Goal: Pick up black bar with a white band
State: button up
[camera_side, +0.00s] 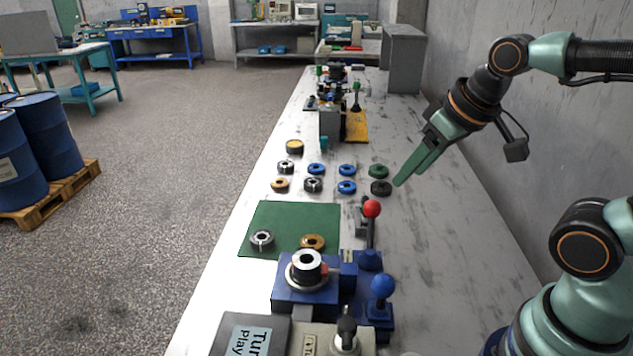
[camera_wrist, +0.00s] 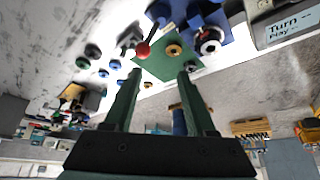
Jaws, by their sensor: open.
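I cannot clearly pick out a black bar with a white band in either view. My gripper (camera_side: 408,172) is in the air over the right part of the bench in the side view, its green fingers pointing down and left towards a black ring (camera_side: 381,188). In the wrist view my gripper (camera_wrist: 160,74) has its two fingers apart with nothing held between them. A short dark part (camera_side: 361,224) stands beside the red-knobbed lever (camera_side: 372,209); its markings are too small to tell.
Several rings, one a blue ring (camera_side: 347,187), lie mid-bench. A green mat (camera_side: 290,217) holds a silver and a bronze ring. A blue fixture (camera_side: 300,295) and a blue-knobbed lever (camera_side: 383,287) stand in front. A machine (camera_side: 330,124) stands behind. The bench's right side is clear.

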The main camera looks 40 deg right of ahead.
jog(key=n+g, duration=0.6)
jog(key=n, duration=0.7)
send_over(366, 220)
notch_tip(366, 220, down, 10)
jog(key=f, duration=0.4)
jog(key=d+f, duration=0.1)
jog(key=f, duration=0.1)
jog(key=shift+w, duration=0.1)
jog(key=shift+w+a+f, duration=0.1)
jog(key=shift+f, duration=1.3)
jog(key=shift+w+a+f, duration=0.1)
jog(key=shift+f, duration=1.25)
grip_shut()
